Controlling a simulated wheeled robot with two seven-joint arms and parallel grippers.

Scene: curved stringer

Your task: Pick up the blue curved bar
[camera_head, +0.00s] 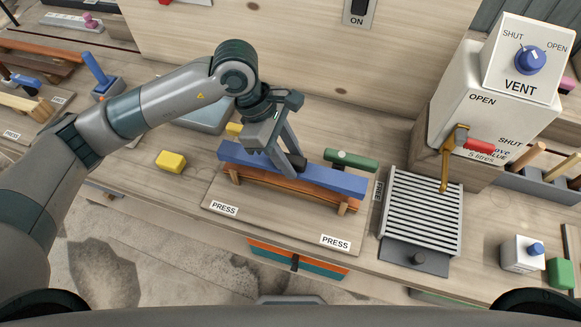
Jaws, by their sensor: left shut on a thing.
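The blue curved bar (335,178) lies lengthwise along a brown wooden stand (290,191), low over it; I cannot tell whether it touches the stand or is just clear of it. My left gripper (282,163) reaches down from above and is shut on the blue bar, left of its right end. The fingers hide a short part of the bar. My right gripper is not in view.
The stand sits on a board with two PRESS labels (335,243). A green cylinder (350,160) lies just behind the bar, and a yellow block (171,161) sits to the left. A slatted drain (422,212) and white VENT dispenser (480,105) stand right.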

